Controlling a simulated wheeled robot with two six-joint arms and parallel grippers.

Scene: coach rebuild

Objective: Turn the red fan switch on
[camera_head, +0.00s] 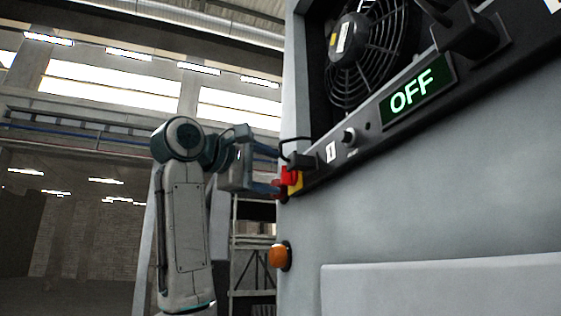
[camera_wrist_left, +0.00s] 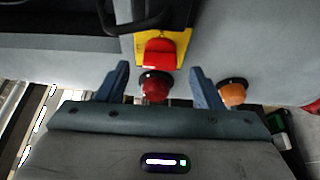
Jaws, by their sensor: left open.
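The red fan switch (camera_head: 289,176) sits on a yellow plate (camera_head: 298,184) at the left end of the black control strip. In the left wrist view the red switch (camera_wrist_left: 160,51) and yellow plate (camera_wrist_left: 183,42) lie just beyond the fingertips. My left gripper (camera_head: 273,170) is open, close to the switch from the left. In the left wrist view its blue fingers (camera_wrist_left: 158,70) spread either side of the switch, with no visible contact. A green display (camera_head: 418,90) reads OFF. My right gripper is not in view.
A dark red round part (camera_wrist_left: 154,87) shows between my fingers. An orange lamp (camera_head: 278,256) sticks out of the grey panel below. A caged fan (camera_head: 365,50), a knob (camera_head: 349,137) and a black cable with its plug lie nearby. Left of the panel edge is open hall.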

